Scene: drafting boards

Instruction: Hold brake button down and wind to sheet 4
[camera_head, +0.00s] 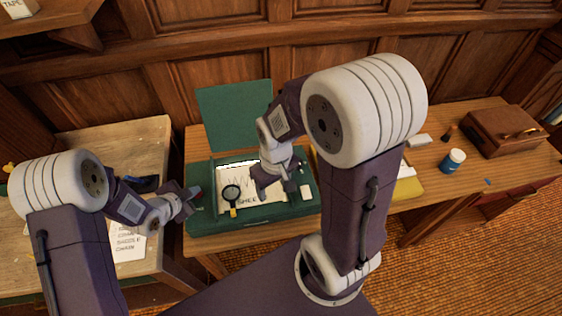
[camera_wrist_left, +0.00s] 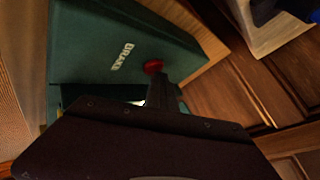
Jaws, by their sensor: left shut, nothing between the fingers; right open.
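The green case (camera_head: 276,213) sits on the desk with its lid (camera_head: 235,115) raised. A white sheet (camera_head: 262,198) with a wavy line shows in it; its lettering begins "SHEE" and the rest is hidden behind my right gripper. My left gripper (camera_head: 193,197) is shut and empty at the case's left side. In the left wrist view its fingertips (camera_wrist_left: 159,82) are at the red brake button (camera_wrist_left: 153,66), near white lettering on green. I cannot tell whether the button is pressed. My right gripper (camera_head: 274,190) is open over the case's right part. I cannot make out a winding handle.
A magnifying glass (camera_head: 232,194) lies on the case. To the right are a yellow folder (camera_head: 408,188), a blue jar (camera_head: 452,161) and a brown leather case (camera_head: 503,131). A wooden board (camera_head: 127,135) with a lettered paper (camera_head: 128,247) stands left. Wood panelling closes the back.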

